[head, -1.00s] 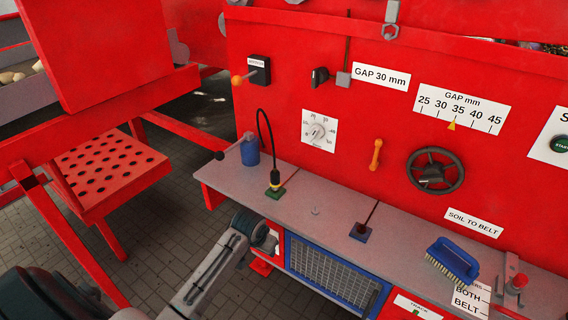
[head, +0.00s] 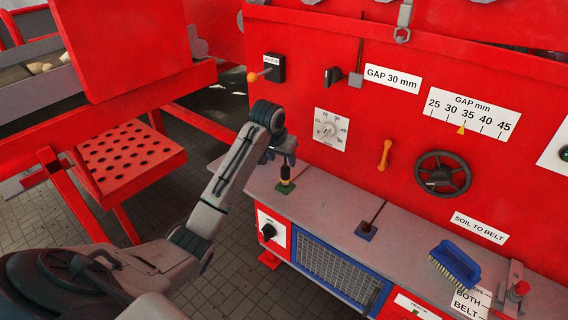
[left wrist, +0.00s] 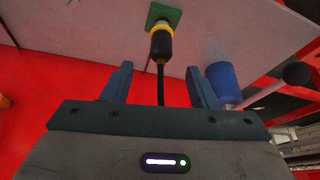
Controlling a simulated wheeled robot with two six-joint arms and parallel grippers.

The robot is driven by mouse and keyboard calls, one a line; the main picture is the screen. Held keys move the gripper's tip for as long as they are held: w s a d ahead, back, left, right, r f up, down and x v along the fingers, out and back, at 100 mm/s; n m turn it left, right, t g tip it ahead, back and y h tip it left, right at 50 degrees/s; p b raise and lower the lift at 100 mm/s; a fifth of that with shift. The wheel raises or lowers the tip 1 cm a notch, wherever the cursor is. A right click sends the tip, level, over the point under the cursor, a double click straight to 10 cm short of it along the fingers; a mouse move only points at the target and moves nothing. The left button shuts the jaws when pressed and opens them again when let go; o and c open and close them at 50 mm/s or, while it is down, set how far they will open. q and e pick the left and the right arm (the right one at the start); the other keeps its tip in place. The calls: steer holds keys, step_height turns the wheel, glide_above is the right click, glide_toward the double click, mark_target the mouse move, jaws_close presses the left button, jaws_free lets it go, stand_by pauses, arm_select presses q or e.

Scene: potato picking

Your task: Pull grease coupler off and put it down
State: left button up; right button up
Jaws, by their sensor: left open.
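The grease coupler (head: 285,174), black with a yellow band, stands upright on a small green base (head: 285,187) on the grey shelf. It also shows in the left wrist view (left wrist: 161,45), with its black hose (left wrist: 160,85) running back between my fingers. My left gripper (head: 284,153) is just above the coupler. In the left wrist view the gripper (left wrist: 158,75) is open, with one finger on each side of the hose and the coupler beyond the fingertips. The blue canister (left wrist: 222,82) stands beside the right finger in that view; my arm hides it in the head view. My right gripper is out of view.
The grey shelf (head: 325,205) runs along the red panel. A blue brush (head: 455,264) and a rod on a blue base (head: 367,232) are farther right. The shelf between coupler and rod looks clear. An orange-knobbed lever (head: 262,75) sticks out above my gripper.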

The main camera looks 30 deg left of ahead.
mark_target(287, 173)
arm_select(q)
steer(key=p+x, duration=0.3)
steer(key=x, duration=0.6)
steer(key=shift+f, duration=0.15)
steer(key=shift+w+a+f, duration=0.15)
steer(key=shift+w+f, duration=0.05)
steer(key=shift+f, duration=0.35)
steer(key=shift+r, duration=0.1)
steer(key=c, duration=1)
